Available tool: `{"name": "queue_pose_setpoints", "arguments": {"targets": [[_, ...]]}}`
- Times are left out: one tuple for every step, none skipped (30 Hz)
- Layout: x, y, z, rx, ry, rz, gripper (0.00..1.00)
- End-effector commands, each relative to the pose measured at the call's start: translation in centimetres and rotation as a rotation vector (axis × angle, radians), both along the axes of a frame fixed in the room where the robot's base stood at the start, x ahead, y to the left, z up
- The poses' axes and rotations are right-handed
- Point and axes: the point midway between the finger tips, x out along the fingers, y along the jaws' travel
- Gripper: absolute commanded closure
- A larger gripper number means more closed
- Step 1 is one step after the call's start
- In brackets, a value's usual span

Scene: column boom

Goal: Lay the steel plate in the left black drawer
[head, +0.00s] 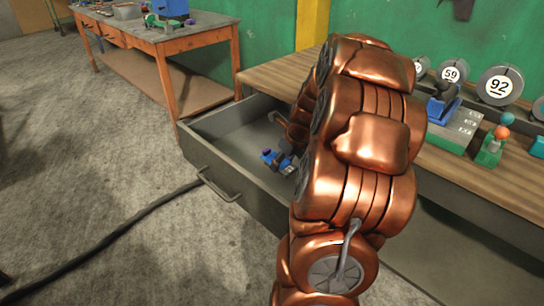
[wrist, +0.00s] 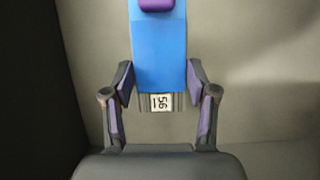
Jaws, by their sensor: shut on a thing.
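The left black drawer (head: 232,178) is pulled open under the wooden bench, with its handle toward the lower left. My copper-coloured arm reaches over it and hides its right part. My gripper (wrist: 159,72) is shut on a flat blue piece (wrist: 158,50) with a purple knob and a grey part bearing a small numbered label. The blue piece also shows low at the drawer, left of my arm, in the head view (head: 270,156). The grey drawer surface lies behind it in the wrist view; whether it touches is unclear. I cannot tell for certain that this piece is the steel plate.
On the bench (head: 270,78) to the right stand round numbered weights (head: 498,85), a blue item on a grey marked block (head: 455,128) and a green stand (head: 490,150). Another workbench (head: 165,35) stands at back left. A black cable (head: 115,235) crosses the open floor.

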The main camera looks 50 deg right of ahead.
Motion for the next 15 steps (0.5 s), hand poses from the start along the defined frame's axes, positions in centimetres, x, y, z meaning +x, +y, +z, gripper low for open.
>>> {"name": "queue_pose_setpoints", "arguments": {"targets": [[0.9,-0.4,0.0,-0.002,-0.002,0.0,1.0],[1.4,-0.6,0.0,-0.003,-0.003,0.0,1.0],[2.0,-0.8,-0.1,-0.003,-0.003,0.001,1.0],[2.4,-0.9,-0.2,-0.003,-0.003,0.0,1.0],[2.9,-1.1,-0.2,-0.003,-0.003,-0.001,1.0],[3.5,-1.4,-0.3,-0.004,-0.003,-0.002,1.0],[3.9,-1.6,-0.3,-0.004,-0.003,-0.001,1.0],[4.4,-1.8,-0.4,-0.005,-0.003,-0.002,1.0],[4.8,-2.0,-0.4,-0.004,-0.003,-0.003,1.0],[5.2,-2.1,-0.5,-0.003,-0.002,-0.003,1.0],[5.5,-2.3,-0.5,-0.003,-0.002,-0.002,1.0],[5.9,-2.4,-0.5,-0.003,-0.003,-0.002,1.0],[6.2,-2.5,-0.5,-0.003,-0.003,-0.002,1.0],[6.4,-2.7,-0.5,-0.003,-0.003,-0.002,1.0],[6.6,-2.8,-0.5,-0.003,-0.003,-0.003,1.0]]}}
